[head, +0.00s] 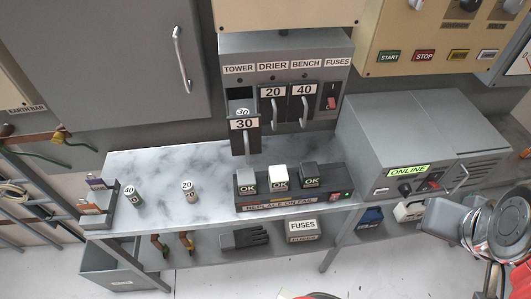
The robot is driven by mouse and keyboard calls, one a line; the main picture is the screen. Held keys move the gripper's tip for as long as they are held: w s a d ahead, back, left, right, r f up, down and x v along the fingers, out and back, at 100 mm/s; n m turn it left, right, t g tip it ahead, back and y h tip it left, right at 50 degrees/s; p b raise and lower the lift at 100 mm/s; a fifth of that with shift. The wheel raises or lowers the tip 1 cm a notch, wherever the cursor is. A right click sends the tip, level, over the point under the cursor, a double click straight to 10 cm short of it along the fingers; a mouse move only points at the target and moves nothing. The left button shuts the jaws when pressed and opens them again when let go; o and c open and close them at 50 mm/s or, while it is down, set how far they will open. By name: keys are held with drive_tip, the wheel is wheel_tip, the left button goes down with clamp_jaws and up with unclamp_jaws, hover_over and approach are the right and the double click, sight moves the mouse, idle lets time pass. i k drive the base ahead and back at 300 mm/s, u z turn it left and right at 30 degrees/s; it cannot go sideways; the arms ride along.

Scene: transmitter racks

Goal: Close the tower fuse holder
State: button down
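The tower fuse holder (243,130) is on the grey fuse panel (285,52), at the left under the label TOWER. Its front, marked 30, is swung out and down, so the holder stands open with a dark opening above. A fuse marked 30 (242,111) shows in the holder. The drier holder (272,103), marked 20, and the bench holder (303,103), marked 40, look shut beside it. Part of my arm shows at the lower right, well away from the panel. My gripper's fingertips cannot be made out there.
A marble-topped bench (160,170) lies below the panel, with loose fuses marked 40 (133,195) and 20 (188,190). A grey ONLINE cabinet (400,150) stands at right, between panel and arm.

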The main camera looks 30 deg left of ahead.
sight(244, 131)
drive_tip(key=z, duration=0.1)
drive_tip(key=k, duration=1.2)
drive_tip(key=u, duration=1.7)
drive_tip(key=i, duration=1)
drive_tip(key=u, duration=0.1)
